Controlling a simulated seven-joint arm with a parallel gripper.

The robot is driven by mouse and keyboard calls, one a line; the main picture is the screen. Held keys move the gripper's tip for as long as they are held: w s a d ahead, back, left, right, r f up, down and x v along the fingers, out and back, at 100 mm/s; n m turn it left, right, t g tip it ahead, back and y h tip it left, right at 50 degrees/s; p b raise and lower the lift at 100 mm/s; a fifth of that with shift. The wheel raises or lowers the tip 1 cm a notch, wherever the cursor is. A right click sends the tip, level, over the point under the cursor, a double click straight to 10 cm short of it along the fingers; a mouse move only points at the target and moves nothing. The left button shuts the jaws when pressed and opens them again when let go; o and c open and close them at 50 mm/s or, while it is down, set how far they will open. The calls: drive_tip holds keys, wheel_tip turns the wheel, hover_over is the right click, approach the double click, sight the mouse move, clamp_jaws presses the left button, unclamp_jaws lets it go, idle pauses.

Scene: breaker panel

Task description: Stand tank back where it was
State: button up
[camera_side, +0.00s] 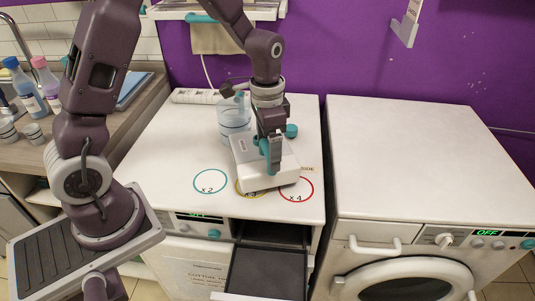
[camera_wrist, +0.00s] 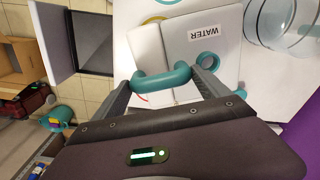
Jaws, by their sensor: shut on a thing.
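The tank (camera_side: 262,175) is a flat white box with a teal handle and a teal round cap. In the wrist view the tank (camera_wrist: 215,75) shows a WATER label. My gripper (camera_side: 272,155) points down at the tank's handle. In the wrist view my gripper (camera_wrist: 163,82) is shut on the teal handle, with a finger at each end of it. The tank is at the front part of the left machine's white top (camera_side: 160,165), partly covering the yellow x3 circle and the edge of the red x4 circle (camera_side: 297,189). I cannot tell whether it touches the top.
A dark open drawer or bay (camera_side: 265,265) juts from the left machine's front. A clear glass jar (camera_side: 233,120) stands behind the tank. A teal x2 circle (camera_side: 210,181) lies bare to the left. The right machine's top (camera_side: 410,160) is clear. A power strip (camera_side: 197,96) lies at the back.

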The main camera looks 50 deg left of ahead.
drive_tip(key=shift+f, duration=1)
drive_tip(key=o, duration=1.9)
drive_tip(key=shift+f, duration=0.15)
wheel_tip(320, 180, up, 12)
drive_tip(key=s+d+r+n+t, duration=0.1)
drive_tip(key=s+r, duration=0.1)
drive_tip(key=s, duration=0.5)
drive_tip(key=s+d+r+n+t, duration=0.1)
drive_tip(key=s+r+n+t, duration=0.1)
drive_tip(key=s, duration=0.5)
drive_tip(key=s+d+r+n+t, duration=0.1)
drive_tip(key=s+r+t, duration=0.1)
drive_tip(key=s+r, duration=0.2)
drive_tip(key=shift+s+d+n, duration=0.1)
drive_tip(key=shift+s+n, duration=0.2)
drive_tip(key=shift+s, duration=1.35)
